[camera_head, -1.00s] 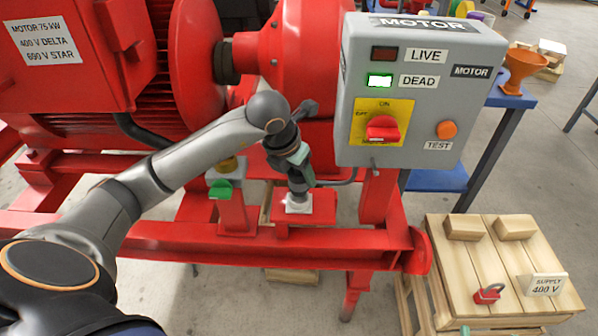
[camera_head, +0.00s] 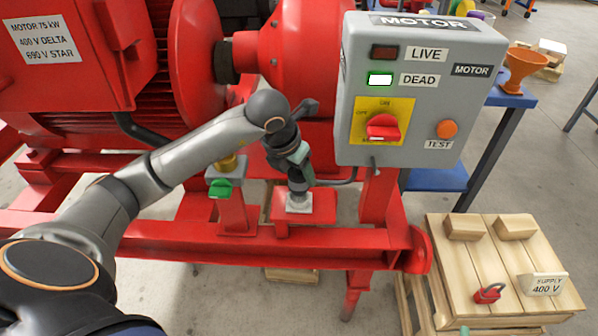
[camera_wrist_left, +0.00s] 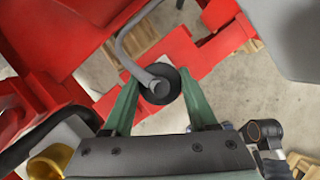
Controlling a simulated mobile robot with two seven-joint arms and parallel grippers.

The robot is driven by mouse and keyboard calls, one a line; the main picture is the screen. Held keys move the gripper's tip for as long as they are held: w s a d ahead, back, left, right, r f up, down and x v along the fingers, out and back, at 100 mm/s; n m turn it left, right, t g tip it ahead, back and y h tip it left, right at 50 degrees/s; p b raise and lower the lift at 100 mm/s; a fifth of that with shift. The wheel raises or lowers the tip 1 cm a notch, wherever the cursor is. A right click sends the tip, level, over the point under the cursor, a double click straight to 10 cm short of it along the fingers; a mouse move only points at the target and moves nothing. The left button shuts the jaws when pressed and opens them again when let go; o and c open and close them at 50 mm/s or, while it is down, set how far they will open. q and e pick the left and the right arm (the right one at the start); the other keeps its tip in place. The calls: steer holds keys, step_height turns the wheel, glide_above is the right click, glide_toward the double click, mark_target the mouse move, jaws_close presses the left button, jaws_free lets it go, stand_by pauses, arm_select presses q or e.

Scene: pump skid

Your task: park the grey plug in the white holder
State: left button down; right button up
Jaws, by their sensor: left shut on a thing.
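My left gripper (camera_head: 298,172) points down above the white holder (camera_head: 298,206), which sits on a red bracket of the skid. In the left wrist view its green fingers (camera_wrist_left: 160,90) are shut on the grey plug (camera_wrist_left: 158,89), which shows as a dark round disc with a grey cable (camera_wrist_left: 127,45) leaving its top. In the head view the plug is upright between the fingers and the holder. Its lower end is at the holder, but I cannot tell how deep it sits.
A grey motor control box (camera_head: 410,95) stands close right of the gripper, its DEAD lamp lit. The red motor (camera_head: 90,70) is behind. A wooden crate (camera_head: 455,270) with a red padlock is at lower right.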

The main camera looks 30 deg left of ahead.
arm_select(q)
steer(key=shift+f+b, duration=1.5)
steer(key=shift+f, duration=0.2)
stand_by(0.5)
steer(key=shift+c, duration=0.6)
jaws_free()
steer(key=p+v, duration=0.3)
steer(key=v, duration=0.9)
steer(key=shift+s+r, duration=0.15)
steer(key=shift+r, duration=0.05)
